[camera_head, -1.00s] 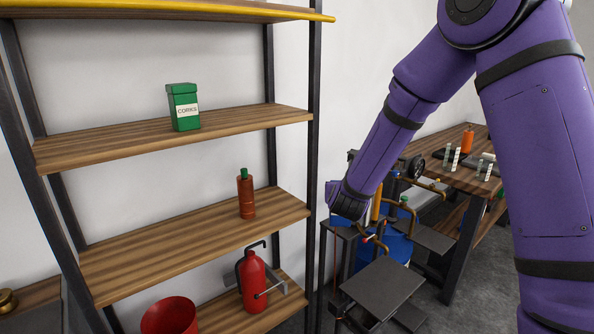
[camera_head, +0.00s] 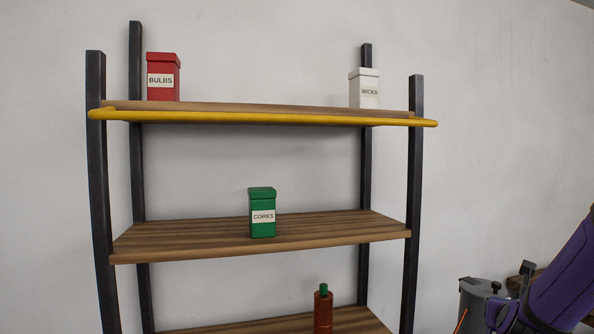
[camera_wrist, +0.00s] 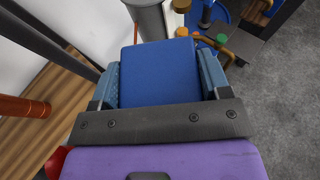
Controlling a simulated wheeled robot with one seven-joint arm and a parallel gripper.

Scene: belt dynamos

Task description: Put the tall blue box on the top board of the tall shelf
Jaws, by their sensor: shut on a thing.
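The tall blue box (camera_wrist: 158,72) is between the two fingers of my gripper (camera_wrist: 168,85) in the wrist view. My gripper is shut on it, with a pad against each side. The box's lower part and any label are hidden. The tall shelf (camera_head: 260,240) stands against the wall in the head view. The gripper itself is not visible in the head view.
A green CORKS box (camera_head: 262,213) stands on the board below. A red-brown bottle (camera_head: 323,310) stands on a lower board. Dark posts (camera_head: 412,200) frame the shelf. A grey cylinder (camera_head: 474,305) is at the lower right, beside my purple arm.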

